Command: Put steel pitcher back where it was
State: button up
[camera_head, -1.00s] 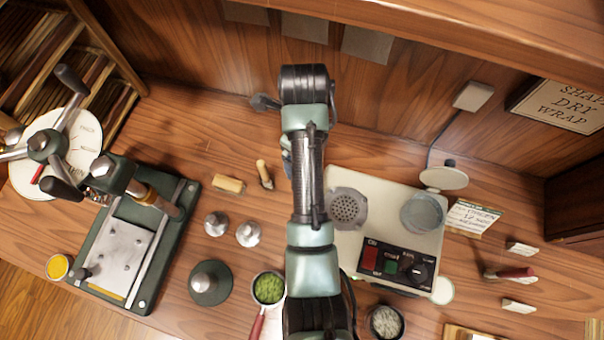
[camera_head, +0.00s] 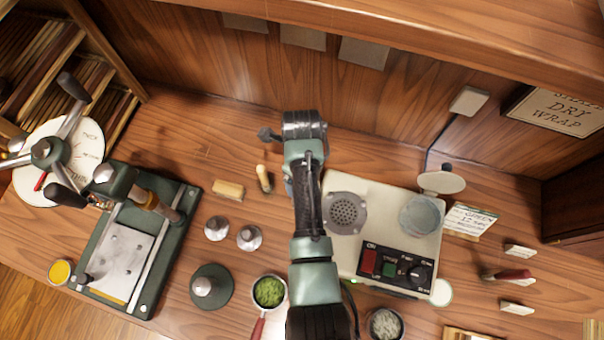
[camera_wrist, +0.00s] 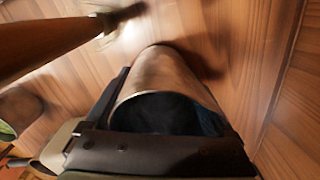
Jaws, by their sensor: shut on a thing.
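The steel pitcher (camera_wrist: 165,75) shows in the wrist view as a brownish, reflective metal cylinder with a dark, bluish open mouth facing the camera. My gripper (camera_wrist: 175,100) is shut on it, with a dark finger along each side. The wooden surface and a dark shadow show beyond it; I cannot tell whether it touches that surface. In the head view my arm stretches up the middle and hides the gripper and most or all of the pitcher.
A cream scale-like machine (camera_head: 385,185) stands right of my arm. Left of it are two steel knobs (camera_head: 248,237), a wooden block (camera_head: 228,190), a bowl of green tea (camera_head: 268,292) and a green press (camera_head: 150,235). Bare counter (camera_head: 205,135) shows toward the back wall.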

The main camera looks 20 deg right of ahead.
jog(key=shift+f, duration=0.15)
jog(key=o, duration=1.5)
notch_tip(320, 180, up, 12)
jog(key=shift+r, duration=0.25)
jog(key=shift+f, duration=0.1)
